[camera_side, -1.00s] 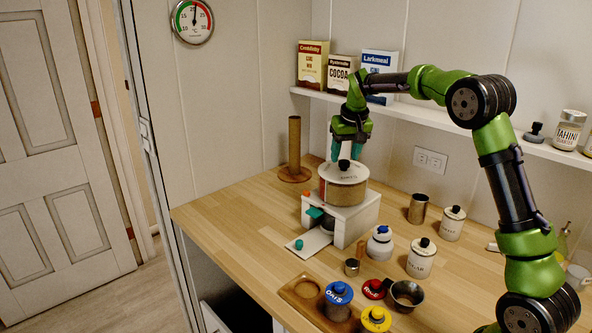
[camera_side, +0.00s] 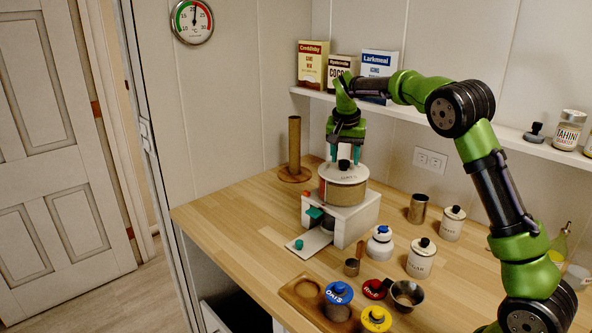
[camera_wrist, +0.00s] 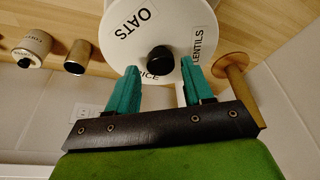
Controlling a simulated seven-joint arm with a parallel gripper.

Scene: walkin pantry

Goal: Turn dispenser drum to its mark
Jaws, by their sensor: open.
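The dispenser drum (camera_side: 343,194) is a round clear-sided container with a white lid and a black knob (camera_side: 344,165). It sits on a white stand (camera_side: 345,228) with a teal tab and an orange-red piece at its left. In the wrist view the lid (camera_wrist: 125,35) carries labels OATS, LENTILS and a partly hidden one reading "ICE". The knob (camera_wrist: 160,59) shows at the lid's middle. My gripper (camera_side: 346,158) is open, pointing down above the lid. In the wrist view my gripper (camera_wrist: 160,68) has teal fingertips on either side of the knob, apart from it. I cannot make out the mark.
A wooden post (camera_side: 294,146) stands behind left. Blue, yellow and red lidded jars are near the front edge. A shelf (camera_side: 400,111) with boxes runs behind.

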